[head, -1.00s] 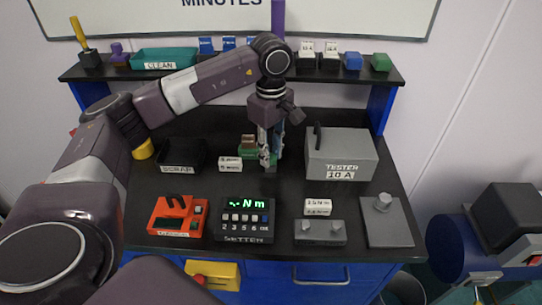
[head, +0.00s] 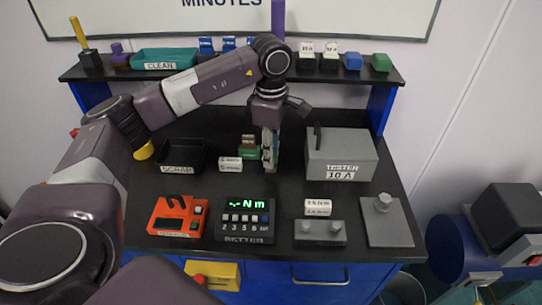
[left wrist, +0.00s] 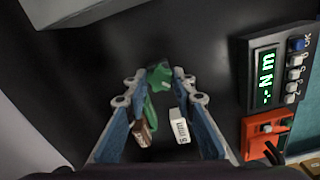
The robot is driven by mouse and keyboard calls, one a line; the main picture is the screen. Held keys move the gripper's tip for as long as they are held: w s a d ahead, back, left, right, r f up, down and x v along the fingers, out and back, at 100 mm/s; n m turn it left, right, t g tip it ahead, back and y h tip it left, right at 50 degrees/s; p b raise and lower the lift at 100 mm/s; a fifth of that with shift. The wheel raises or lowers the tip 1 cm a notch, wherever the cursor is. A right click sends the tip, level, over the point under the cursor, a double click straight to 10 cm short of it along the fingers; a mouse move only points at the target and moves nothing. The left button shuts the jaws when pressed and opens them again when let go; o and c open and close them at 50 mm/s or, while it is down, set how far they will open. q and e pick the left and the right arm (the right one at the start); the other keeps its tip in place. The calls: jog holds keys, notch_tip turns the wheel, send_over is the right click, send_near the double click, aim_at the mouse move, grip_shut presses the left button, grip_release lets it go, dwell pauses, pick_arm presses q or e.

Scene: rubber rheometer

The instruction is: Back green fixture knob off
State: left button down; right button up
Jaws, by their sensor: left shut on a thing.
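The green fixture (head: 249,154) stands on the black bench, left of my left gripper (head: 269,170) in the head view. My left gripper points straight down, with its fingers at the fixture's right side. In the left wrist view a green knob (left wrist: 159,74) with lobes sits between the tips of my left gripper (left wrist: 160,85), which is shut on it. The fingers partly hide the fixture. My right gripper is not in view.
The black scrap tray (head: 205,153) is to the left and the grey tester (head: 342,157) to the right. A shelf (head: 290,73) runs behind my arm.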

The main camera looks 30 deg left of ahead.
pick_arm(q)
jog(key=n, duration=0.4)
dwell(0.3)
jog(key=shift+n, duration=0.3)
jog(key=n, duration=0.4)
jog(key=c, duration=1.8)
grip_release()
jog(key=shift+o, duration=0.2)
